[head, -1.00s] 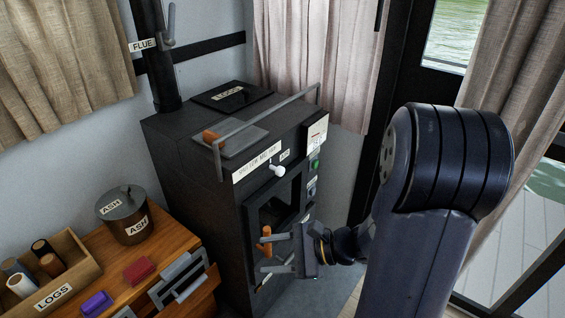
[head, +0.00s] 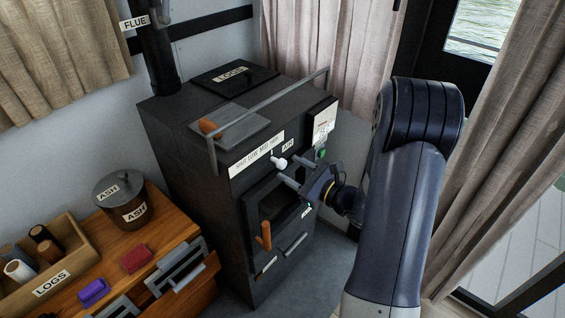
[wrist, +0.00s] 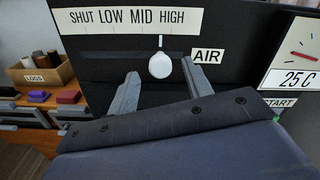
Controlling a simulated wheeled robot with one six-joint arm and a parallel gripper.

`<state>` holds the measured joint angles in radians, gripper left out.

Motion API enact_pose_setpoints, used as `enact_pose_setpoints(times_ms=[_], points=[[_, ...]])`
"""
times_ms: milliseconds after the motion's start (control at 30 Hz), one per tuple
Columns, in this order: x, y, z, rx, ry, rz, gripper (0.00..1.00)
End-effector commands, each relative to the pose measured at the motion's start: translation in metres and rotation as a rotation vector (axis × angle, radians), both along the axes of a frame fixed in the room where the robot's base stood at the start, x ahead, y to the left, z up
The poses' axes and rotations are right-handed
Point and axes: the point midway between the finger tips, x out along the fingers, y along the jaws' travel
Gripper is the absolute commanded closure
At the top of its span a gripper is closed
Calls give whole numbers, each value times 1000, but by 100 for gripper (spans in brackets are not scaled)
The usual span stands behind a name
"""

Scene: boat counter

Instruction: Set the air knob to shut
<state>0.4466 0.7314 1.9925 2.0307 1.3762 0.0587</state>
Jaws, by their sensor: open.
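The white air knob (head: 280,162) sits on the black stove front, under a white scale strip (head: 257,155). In the wrist view the strip (wrist: 128,19) reads SHUT, LOW, MID, HIGH, and the knob (wrist: 160,66) stands between MID and HIGH. My gripper (head: 287,172) is open in front of the knob.
A gauge (wrist: 297,55) reading 25 C is right of the knob. A rail (head: 270,115) runs over the stove top. A log box (head: 50,275) and ash tin (head: 120,197) are at left.

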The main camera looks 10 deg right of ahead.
Motion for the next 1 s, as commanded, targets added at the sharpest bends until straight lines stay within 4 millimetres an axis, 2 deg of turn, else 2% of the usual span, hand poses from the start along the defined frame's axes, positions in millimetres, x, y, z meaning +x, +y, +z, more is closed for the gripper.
enact_pose_setpoints(times_ms=[100,300,667,1000], points=[[15,12,1,0,-1,4,52],[30,22,0,0,0,2,52],[33,24,0,0,0,0,53],[33,24,0,0,0,0,81]])
